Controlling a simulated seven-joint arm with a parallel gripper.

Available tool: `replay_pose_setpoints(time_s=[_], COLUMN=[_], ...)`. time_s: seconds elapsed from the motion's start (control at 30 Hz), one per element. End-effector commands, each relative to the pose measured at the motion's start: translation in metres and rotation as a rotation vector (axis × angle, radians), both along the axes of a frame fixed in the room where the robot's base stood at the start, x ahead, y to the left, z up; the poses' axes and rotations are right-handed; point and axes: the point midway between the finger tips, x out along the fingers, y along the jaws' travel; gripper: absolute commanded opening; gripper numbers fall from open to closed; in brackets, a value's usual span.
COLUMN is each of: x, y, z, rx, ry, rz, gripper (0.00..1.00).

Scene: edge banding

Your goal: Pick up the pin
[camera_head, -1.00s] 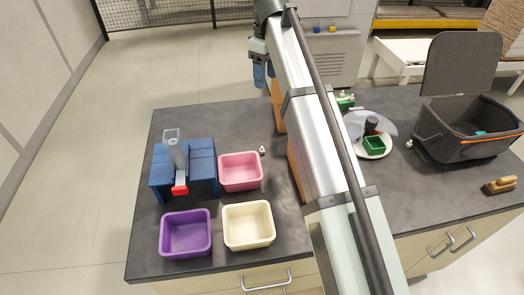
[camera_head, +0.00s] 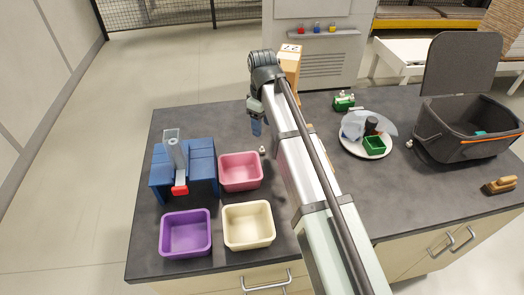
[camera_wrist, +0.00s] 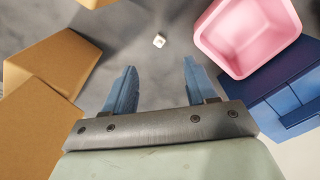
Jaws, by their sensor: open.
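The pin seems to be the small whitish piece (camera_head: 262,150) lying on the dark table just right of the pink bin's back corner. It also shows in the wrist view (camera_wrist: 159,40), ahead of and roughly centred between my fingers. My gripper (camera_head: 256,130) is above the table, a little behind the piece in the head view. In the wrist view its two blue fingers (camera_wrist: 160,64) are spread apart with nothing between them. The piece is too small to make out its shape.
The pink bin (camera_head: 241,170) stands close to the piece, with a blue stand (camera_head: 203,160) to its left. Purple (camera_head: 186,245) and cream (camera_head: 248,240) bins stand in front. Cardboard boxes (camera_wrist: 50,55) are on the wrist view's left. A plate (camera_head: 350,147) and dark open case (camera_head: 465,150) stand right.

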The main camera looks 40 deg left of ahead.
Motion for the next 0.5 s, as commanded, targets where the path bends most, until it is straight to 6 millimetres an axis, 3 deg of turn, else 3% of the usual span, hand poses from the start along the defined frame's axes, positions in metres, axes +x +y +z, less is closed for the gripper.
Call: replay_pose_setpoints(time_s=[0.2, 0.5], x=[0.0, 0.0], y=[0.0, 0.0], z=[-0.034, -0.05], rx=[-0.001, 0.0], ry=[0.001, 0.0], rz=[0.0, 0.0], gripper=[0.57, 0.57])
